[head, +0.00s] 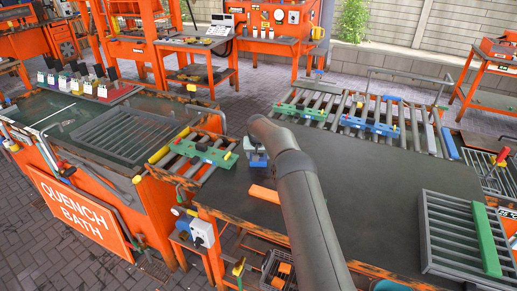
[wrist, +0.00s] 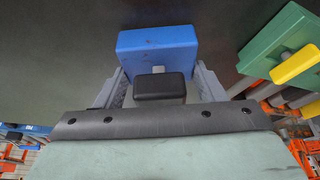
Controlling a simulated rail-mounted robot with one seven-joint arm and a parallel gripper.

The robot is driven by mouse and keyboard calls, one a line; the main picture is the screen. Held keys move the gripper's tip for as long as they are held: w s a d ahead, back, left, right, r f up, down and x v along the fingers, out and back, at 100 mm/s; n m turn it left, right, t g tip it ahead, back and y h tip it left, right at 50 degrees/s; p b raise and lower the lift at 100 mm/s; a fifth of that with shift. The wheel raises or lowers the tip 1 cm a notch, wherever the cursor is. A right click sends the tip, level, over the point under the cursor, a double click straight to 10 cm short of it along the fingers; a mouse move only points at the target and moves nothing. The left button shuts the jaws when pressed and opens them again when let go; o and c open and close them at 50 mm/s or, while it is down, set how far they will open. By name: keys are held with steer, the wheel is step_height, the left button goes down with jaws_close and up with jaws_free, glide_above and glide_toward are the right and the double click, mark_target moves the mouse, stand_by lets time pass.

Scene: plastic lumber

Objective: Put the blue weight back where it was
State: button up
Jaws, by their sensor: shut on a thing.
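The blue weight is a blue block with a black top piece. It shows in the wrist view (wrist: 157,45) and in the head view (head: 258,163). My gripper (wrist: 160,73) is shut on it, with one grey finger on each side of the black piece. In the head view my gripper (head: 256,149) is over the left part of the dark tabletop (head: 350,170), close to its left edge. I cannot tell whether the weight touches the top or hangs just above it.
An orange block (head: 264,193) lies on the tabletop near my arm. A green piece (head: 208,152) sits on short rollers to the left. A grey rack (head: 455,240) with a green bar stands at right. Roller tracks (head: 345,112) line the back. The tabletop's middle is clear.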

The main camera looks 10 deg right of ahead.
steer(key=shift+w+b, duration=0.1)
steer(key=shift+b, duration=0.2)
steer(key=o, duration=1.8)
steer(key=shift+f, duration=0.15)
steer(key=shift+r, duration=0.35)
steer(key=d+b+v, duration=0.1)
steer(key=b+v, duration=0.1)
steer(key=v, duration=1)
steer(key=s+a+r+n+g, duration=0.1)
steer(key=s+r, duration=0.2)
steer(key=s, duration=0.4)
steer(key=s+r, duration=0.4)
steer(key=s, duration=0.2)
steer(key=s+f+n+g, duration=0.1)
steer(key=s+f+g, duration=0.1)
steer(key=s, duration=3.8)
steer(key=shift+s+d+f+g+y, duration=0.25)
steer(key=shift+f+g+y, duration=0.15)
steer(key=shift+f, duration=0.35)
